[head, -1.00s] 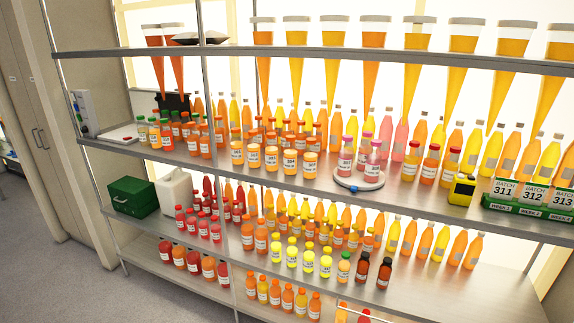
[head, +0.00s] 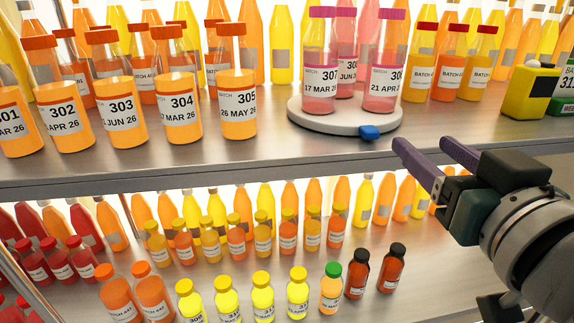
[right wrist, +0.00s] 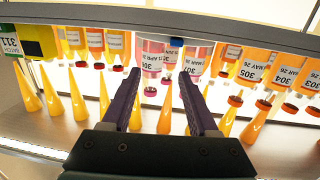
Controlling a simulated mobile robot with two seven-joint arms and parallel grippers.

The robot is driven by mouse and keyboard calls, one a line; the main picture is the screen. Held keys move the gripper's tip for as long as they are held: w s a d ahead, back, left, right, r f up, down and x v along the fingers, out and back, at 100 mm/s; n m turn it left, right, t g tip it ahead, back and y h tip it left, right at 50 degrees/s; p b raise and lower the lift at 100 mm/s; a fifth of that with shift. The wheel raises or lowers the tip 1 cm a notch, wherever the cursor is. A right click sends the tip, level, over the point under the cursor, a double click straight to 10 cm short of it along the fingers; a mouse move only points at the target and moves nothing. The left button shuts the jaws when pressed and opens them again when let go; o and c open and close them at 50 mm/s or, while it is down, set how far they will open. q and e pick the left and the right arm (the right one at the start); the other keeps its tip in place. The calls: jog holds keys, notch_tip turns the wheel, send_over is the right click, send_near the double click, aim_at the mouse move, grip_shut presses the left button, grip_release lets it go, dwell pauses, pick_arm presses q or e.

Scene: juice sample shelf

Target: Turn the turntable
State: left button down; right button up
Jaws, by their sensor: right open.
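The turntable (head: 325,122) is a round pale grey disc on the upper shelf. It has a blue tab (head: 369,132) at its front right edge. In the right wrist view, inverted, the fingers (right wrist: 159,75) point toward the pink-capped bottles and the blue tab (right wrist: 176,42). My left gripper is not in view.
A row of orange-capped bottles (head: 180,110) stands left of the turntable. Red-capped bottles (head: 457,68) and a yellow device (head: 531,92) stand to its right. The shelf's front edge (head: 200,178) runs below the gripper's level. A lower shelf (head: 230,285) holds more bottles.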

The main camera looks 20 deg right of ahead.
aim_at(373, 135)
jog(key=shift+n+t+y, duration=0.5)
jog(key=shift+y, duration=0.1)
jog(key=w+f, duration=0.1)
jog(key=w, duration=0.2)
jog(key=w+p, duration=0.1)
jog(key=w, duration=0.2)
jog(key=w+f, duration=0.1)
jog(key=w, duration=0.2)
jog(key=shift+w+d+f, duration=0.25)
jog(key=shift+f, duration=0.1)
jog(key=shift+w+d, duration=0.1)
jog(key=shift+w, duration=0.4)
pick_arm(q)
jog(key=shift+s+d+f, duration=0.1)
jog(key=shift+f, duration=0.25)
pick_arm(e)
jog(key=shift+f, duration=0.1)
grip_shut()
